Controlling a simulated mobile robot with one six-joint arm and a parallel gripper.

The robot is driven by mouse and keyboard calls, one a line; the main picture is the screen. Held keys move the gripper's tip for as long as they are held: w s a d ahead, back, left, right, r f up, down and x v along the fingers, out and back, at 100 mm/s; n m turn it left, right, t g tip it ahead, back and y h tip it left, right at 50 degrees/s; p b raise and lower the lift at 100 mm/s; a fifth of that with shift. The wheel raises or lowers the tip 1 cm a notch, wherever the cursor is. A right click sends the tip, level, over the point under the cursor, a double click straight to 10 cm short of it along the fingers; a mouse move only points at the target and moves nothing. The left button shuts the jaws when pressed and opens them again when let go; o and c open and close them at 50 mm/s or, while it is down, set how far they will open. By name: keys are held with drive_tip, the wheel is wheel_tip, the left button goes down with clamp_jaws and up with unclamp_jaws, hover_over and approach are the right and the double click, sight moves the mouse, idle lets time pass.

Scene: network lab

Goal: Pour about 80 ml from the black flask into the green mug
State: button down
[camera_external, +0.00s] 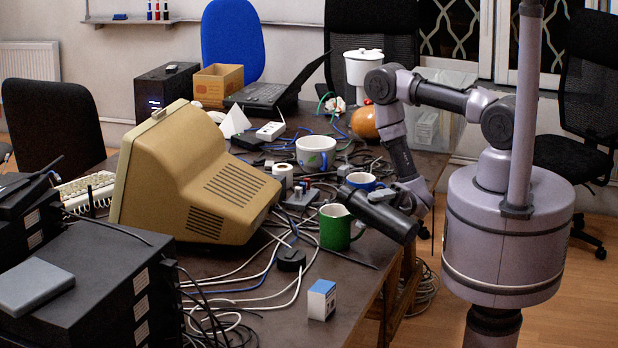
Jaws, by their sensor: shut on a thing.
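The green mug (333,233) stands upright near the table's right edge, its handle towards the right. A pale inner wall shows at its top. The black flask (385,217) is held in the air, tipped well over, with its narrower end up and to the left, above the mug's rim, and its thick end lower right. My gripper (404,203) is shut on the flask, reaching it from behind and the right; the fingers are partly hidden by the flask. I cannot see any liquid or the level in the mug.
A small white-and-blue box (321,299) is in front. A beige monitor (195,180) is to the left. Cables (262,285) lie across the table (350,290).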

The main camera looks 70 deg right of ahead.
drive_tip(key=shift+w+m, duration=0.25)
drive_tip(key=shift+m, duration=0.25)
drive_tip(key=shift+d+r+m+t, duration=0.1)
drive_tip(key=shift+r+m+t, duration=0.2)
drive_tip(key=shift+m, duration=0.1)
drive_tip(key=shift+s+a, duration=0.2)
drive_tip(key=shift+s, duration=0.05)
drive_tip(key=shift+r+m+p, duration=0.15)
drive_tip(key=shift+m+p, duration=0.25)
drive_tip(key=shift+p, duration=0.05)
idle(1.1)
drive_tip(key=shift+s+f+n+b, duration=0.1)
drive_tip(key=shift+f+n+b, duration=0.4)
drive_tip(key=shift+f+b, duration=0.1)
drive_tip(key=n, duration=0.2)
drive_tip(key=s+n+g, duration=0.1)
drive_tip(key=shift+a+r, duration=0.2)
drive_tip(key=shift+a, duration=0.05)
drive_tip(key=shift+w+d+r+n+g+p, duration=0.1)
drive_tip(key=shift+r+n+g+p, duration=0.15)
drive_tip(key=shift+n, duration=0.5)
drive_tip(key=shift+w+r+n+g+p, duration=0.1)
drive_tip(key=shift+r+n+g+p, duration=0.2)
drive_tip(key=shift+n, duration=0.45)
drive_tip(key=shift+f, duration=0.2)
